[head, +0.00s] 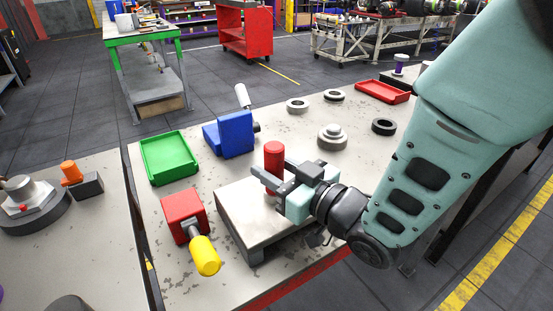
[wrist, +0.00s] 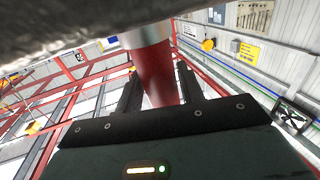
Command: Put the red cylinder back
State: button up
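The red cylinder (head: 273,154) stands upright over the raised grey stand (head: 240,212) in the head view. My gripper (head: 274,177) reaches it from the right, with its two fingers on either side of the cylinder's middle. In the wrist view the cylinder (wrist: 155,75) shows between the two dark fingers (wrist: 157,90), with a silvery band at its end near the top of the picture. Whether the fingers press on it is not clear. Its lower end is partly hidden by the gripper, so I cannot tell whether it touches the stand.
A red block with a yellow handle (head: 203,255) lies left of the stand. A green tray (head: 168,157), a blue vise-like block (head: 232,134), a stepped grey part (head: 332,137), several rings and a red tray (head: 381,92) lie farther back. Bare table shows between them.

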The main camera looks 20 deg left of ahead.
grip_shut()
jog(key=shift+r, duration=0.1)
